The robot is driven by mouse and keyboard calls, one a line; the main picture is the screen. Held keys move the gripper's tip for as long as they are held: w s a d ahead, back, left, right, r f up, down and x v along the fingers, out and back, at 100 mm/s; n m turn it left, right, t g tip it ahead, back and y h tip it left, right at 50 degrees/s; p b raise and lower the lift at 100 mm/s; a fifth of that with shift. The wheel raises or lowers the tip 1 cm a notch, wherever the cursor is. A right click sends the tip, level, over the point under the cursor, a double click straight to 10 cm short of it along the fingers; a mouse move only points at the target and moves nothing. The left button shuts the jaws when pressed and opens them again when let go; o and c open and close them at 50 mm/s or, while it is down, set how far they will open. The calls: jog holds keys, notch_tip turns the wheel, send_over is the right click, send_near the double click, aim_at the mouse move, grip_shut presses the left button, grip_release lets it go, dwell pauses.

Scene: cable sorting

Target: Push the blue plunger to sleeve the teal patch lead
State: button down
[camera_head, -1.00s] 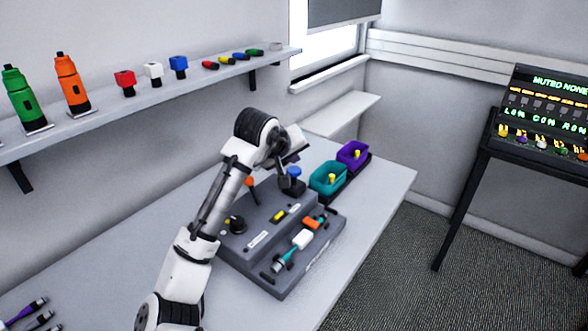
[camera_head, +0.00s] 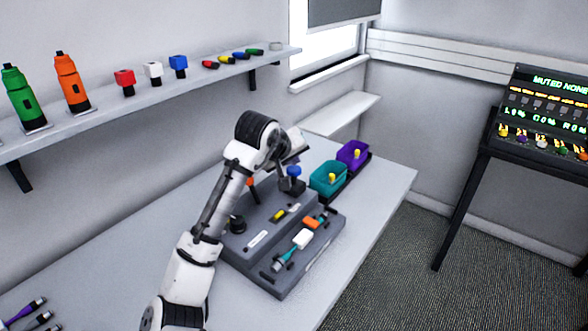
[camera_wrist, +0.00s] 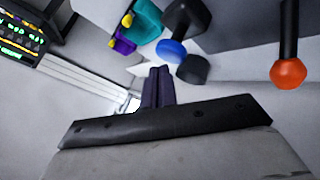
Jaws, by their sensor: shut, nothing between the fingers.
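The blue plunger (camera_head: 294,171) stands on a dark post at the back of the grey fixture (camera_head: 262,262). It also shows in the wrist view as a blue cap (camera_wrist: 172,50) just beyond my fingertips. The teal patch lead (camera_head: 278,265) lies in the fixture's front channel, with a white block (camera_head: 302,238) and an orange piece (camera_head: 312,223) in line behind it. My gripper (camera_wrist: 159,70) is shut and empty. It is beside the plunger, and I see a small gap between them in the wrist view.
An orange-knobbed lever (camera_wrist: 288,73) stands close by. A teal bin (camera_head: 322,187) and a purple bin (camera_head: 348,158) sit behind the fixture. A wall shelf (camera_head: 150,98) with bottles and small blocks runs at the left. The right of the table is clear.

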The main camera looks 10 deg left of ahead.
aim_at(292, 171)
jog(key=shift+f+b, duration=0.65)
jog(key=shift+f, duration=0.75)
dwell(1.2)
jog(key=shift+r, duration=0.1)
jog(key=shift+r+p, duration=1.7)
jog(key=shift+p, duration=0.05)
jog(key=shift+r, duration=0.1)
notch_tip(292, 171, up, 6)
jog(key=p, duration=0.5)
